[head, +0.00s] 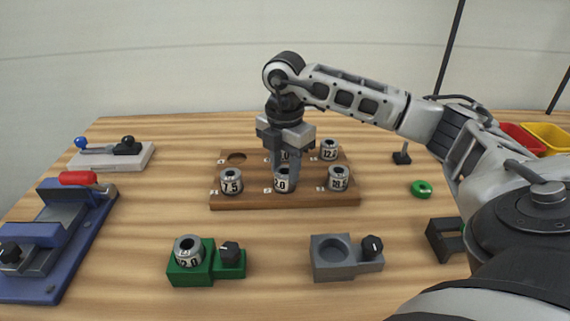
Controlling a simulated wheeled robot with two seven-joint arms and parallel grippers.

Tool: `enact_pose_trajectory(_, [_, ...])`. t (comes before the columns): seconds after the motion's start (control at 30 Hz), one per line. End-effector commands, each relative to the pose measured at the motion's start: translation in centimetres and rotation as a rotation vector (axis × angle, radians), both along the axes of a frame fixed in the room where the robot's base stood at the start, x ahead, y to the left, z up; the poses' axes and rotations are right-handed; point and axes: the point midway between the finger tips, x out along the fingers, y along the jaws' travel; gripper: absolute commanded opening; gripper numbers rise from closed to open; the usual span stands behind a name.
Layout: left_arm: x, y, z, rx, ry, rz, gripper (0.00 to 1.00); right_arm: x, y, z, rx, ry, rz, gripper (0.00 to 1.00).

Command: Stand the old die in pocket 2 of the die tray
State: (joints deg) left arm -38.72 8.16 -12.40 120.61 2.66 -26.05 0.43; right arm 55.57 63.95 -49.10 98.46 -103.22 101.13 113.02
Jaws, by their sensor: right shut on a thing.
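The wooden die tray (245,201) stands in the middle of the table, with numbered pockets in two rows. My right gripper (285,170) points down over its front middle pocket and is shut on a grey die (285,185) with a partly hidden number. That die stands upright at the pocket; I cannot tell whether it rests on the bottom. Dies flank it, a 7.5 (231,182) on the left and another (339,179) on the right. The back left pocket (236,158) is empty. The pocket labels are too small to read surely. My left gripper is not in view.
A green holder (206,275) with a die (188,251) stands front left of the tray; a grey holder (330,267) with an empty socket stands in front. A blue fixture (60,245) with a red handle lies at left. A green ring (421,189) lies at right.

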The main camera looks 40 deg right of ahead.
Motion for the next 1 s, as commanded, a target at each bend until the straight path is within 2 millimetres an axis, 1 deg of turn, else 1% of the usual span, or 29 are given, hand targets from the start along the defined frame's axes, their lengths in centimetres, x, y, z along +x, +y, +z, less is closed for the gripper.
enact_pose_trajectory(0.07, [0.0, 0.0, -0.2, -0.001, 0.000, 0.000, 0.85, 0.0, 0.0, -0.2, 0.000, -0.003, -0.001, 0.00])
enact_pose_trajectory(0.1, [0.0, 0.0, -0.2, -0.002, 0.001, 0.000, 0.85, 0.0, 0.0, -0.4, 0.000, 0.000, 0.000, 0.37])
enact_pose_trajectory(0.17, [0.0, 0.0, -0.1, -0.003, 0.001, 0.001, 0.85, 0.0, 0.0, -0.3, 0.000, 0.000, 0.000, 0.54])
enact_pose_trajectory(0.2, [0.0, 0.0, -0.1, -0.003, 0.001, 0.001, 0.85, 0.0, 0.0, -0.3, 0.000, 0.000, 0.000, 0.56])
enact_pose_trajectory(0.43, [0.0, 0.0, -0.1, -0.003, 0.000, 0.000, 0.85, 0.0, 0.0, -0.2, 0.000, 0.000, 0.000, 0.56])
enact_pose_trajectory(0.53, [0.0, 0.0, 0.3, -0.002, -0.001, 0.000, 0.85, 0.0, 0.0, 0.3, 0.000, -0.001, 0.000, 0.56])
enact_pose_trajectory(0.57, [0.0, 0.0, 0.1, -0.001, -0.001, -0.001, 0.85, 0.1, 0.0, 0.5, 0.000, -0.002, 0.000, 0.56])
enact_pose_trajectory(0.67, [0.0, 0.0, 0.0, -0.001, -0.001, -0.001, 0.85, 0.1, 0.0, 1.9, 0.000, -0.004, -0.001, 0.56])
enact_pose_trajectory(0.93, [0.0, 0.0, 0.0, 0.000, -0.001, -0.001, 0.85, 0.1, 0.1, 7.8, 0.001, -0.005, 0.000, 0.56])
enact_pose_trajectory(1.0, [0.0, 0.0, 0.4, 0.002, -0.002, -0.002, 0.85, 0.1, 0.0, 9.3, 0.000, -0.005, -0.001, 0.56])
